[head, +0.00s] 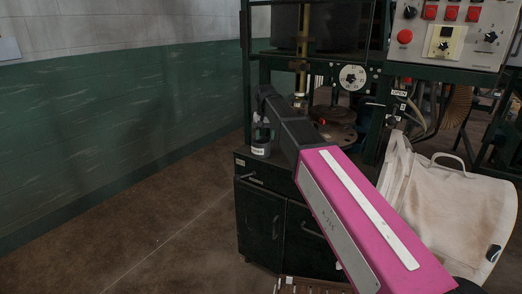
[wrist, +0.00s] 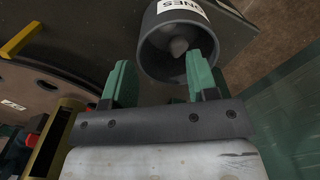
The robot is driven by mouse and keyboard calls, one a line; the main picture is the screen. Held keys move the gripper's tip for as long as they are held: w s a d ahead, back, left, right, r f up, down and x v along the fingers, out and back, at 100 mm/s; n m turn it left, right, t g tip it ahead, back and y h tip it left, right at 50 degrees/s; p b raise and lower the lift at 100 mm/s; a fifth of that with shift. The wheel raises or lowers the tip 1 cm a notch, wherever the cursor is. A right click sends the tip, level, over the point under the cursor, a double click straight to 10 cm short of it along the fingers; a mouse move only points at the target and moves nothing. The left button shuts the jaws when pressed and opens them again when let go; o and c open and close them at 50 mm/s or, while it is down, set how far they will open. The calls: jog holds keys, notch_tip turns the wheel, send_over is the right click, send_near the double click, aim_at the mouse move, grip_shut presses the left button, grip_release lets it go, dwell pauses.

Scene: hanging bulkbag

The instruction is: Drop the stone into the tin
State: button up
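The tin (wrist: 149,63) is a grey, round, open container with a white label, seen from above in the wrist view. It also shows in the head view (head: 261,150), standing at the left front corner of a dark cabinet top. The stone (wrist: 179,46) is a small grey lump, seen inside the tin's mouth; I cannot tell if it rests on the bottom. My gripper (wrist: 161,62) has its two green fingers wide apart with nothing between them. It is above the tin, and the right finger overlaps the tin's rim in the picture. In the head view my arm partly hides the gripper.
The dark green cabinet (head: 262,222) stands below a machine frame with a dial (head: 352,77). A control panel (head: 450,32) is at upper right. The floor (head: 150,235) at left is clear.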

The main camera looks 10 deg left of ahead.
jog(key=shift+r, duration=0.1)
notch_tip(320, 180, up, 11)
dwell(0.5)
jog(key=shift+f, duration=0.2)
